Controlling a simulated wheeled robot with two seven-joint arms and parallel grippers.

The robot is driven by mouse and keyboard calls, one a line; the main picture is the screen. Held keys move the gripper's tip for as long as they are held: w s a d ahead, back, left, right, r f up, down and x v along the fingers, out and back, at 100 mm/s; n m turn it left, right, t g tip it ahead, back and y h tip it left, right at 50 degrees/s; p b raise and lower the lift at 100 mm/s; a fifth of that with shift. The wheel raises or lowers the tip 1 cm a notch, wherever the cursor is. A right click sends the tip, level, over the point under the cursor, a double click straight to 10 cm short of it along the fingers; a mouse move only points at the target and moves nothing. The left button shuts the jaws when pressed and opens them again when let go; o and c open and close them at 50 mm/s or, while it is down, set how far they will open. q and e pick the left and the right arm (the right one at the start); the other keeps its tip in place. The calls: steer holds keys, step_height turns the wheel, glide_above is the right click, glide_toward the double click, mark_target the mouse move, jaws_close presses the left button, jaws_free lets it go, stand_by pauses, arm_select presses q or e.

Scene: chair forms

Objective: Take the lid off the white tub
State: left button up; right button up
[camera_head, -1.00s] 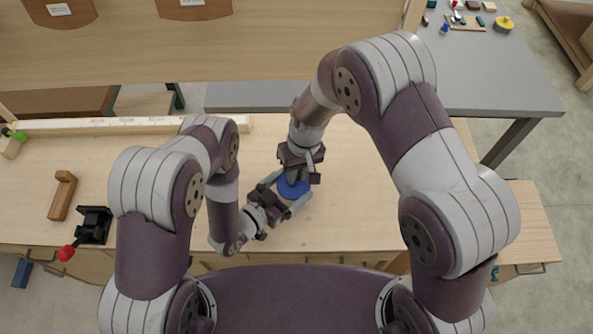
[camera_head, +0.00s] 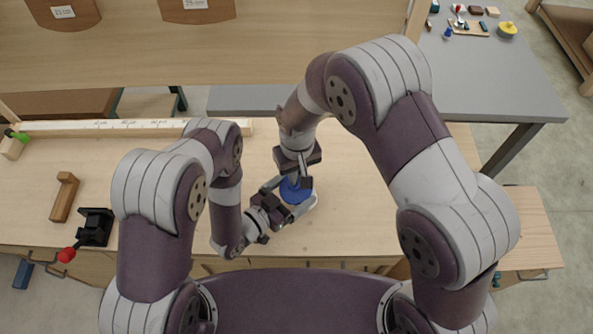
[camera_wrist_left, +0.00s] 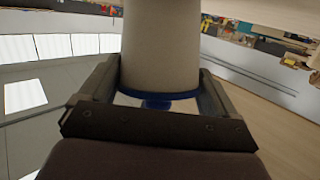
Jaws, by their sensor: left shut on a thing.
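The white tub (camera_head: 313,202) stands on the workbench in front of me, a pale edge showing beside its blue lid (camera_head: 294,192). My left gripper (camera_head: 292,197) reaches in from the left, its fingers shut around the tub. In the left wrist view a pale cylinder (camera_wrist_left: 160,45) with a blue band (camera_wrist_left: 160,97) at its lower end shows between the left fingers. My right gripper (camera_head: 297,180) points down from above at the lid. Its fingers partly cover the lid, and their gap is too small to judge.
A wooden block (camera_head: 64,197) and a black clamp-like tool (camera_head: 95,227) with a red knob lie at the bench's left. A long pale strip (camera_head: 130,127) runs along the back. A grey table (camera_head: 480,75) stands behind. The bench right of the tub is clear.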

steer(key=shift+o, duration=0.6)
steer(key=shift+r, duration=0.1)
arm_select(q)
steer(key=o, duration=1.2)
arm_select(e)
step_height(320, 180, up, 12)
arm_select(q)
steer(key=shift+s+a, duration=0.1)
arm_select(e)
steer(key=shift+s, duration=0.1)
